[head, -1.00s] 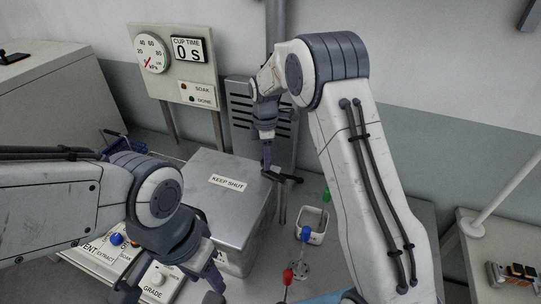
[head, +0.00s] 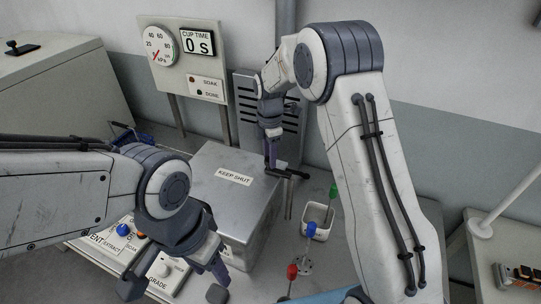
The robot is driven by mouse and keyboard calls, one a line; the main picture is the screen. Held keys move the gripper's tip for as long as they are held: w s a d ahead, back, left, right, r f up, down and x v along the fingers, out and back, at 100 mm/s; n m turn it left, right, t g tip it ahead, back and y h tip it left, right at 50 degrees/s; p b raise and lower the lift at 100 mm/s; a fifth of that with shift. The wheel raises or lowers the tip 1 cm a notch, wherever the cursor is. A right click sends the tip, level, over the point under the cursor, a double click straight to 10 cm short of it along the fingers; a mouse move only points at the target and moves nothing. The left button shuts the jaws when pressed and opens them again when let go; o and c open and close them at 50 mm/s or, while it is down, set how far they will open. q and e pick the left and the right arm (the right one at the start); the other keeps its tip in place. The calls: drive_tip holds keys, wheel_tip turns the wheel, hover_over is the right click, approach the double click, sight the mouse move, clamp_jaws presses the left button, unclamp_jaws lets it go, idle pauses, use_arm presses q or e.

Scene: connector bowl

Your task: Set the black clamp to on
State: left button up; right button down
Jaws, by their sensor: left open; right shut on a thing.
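The black clamp (head: 292,173) shows as a dark bar at the back right corner of the grey metal box marked KEEP SHUT (head: 207,203). My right gripper (head: 271,164) points down at the bar's left end and is shut on it. The fingers hide part of the clamp, and I cannot read an on or off mark. My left gripper (head: 174,285) is open and empty, low at the left over the front panel.
The front panel has a blue knob (head: 124,230) and a white GRADE knob (head: 164,270). A gauge board (head: 183,62) stands behind, reading 0 s.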

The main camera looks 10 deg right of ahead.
drive_tip(key=shift+c, duration=2.3)
unclamp_jaws()
use_arm(q)
wheel_tip(320, 180, down, 2)
drive_tip(key=shift+f+b, duration=0.2)
drive_tip(key=shift+b, duration=1)
use_arm(e)
wheel_tip(320, 180, up, 11)
drive_tip(key=shift+f, duration=0.2)
drive_tip(key=shift+s+a, duration=0.1)
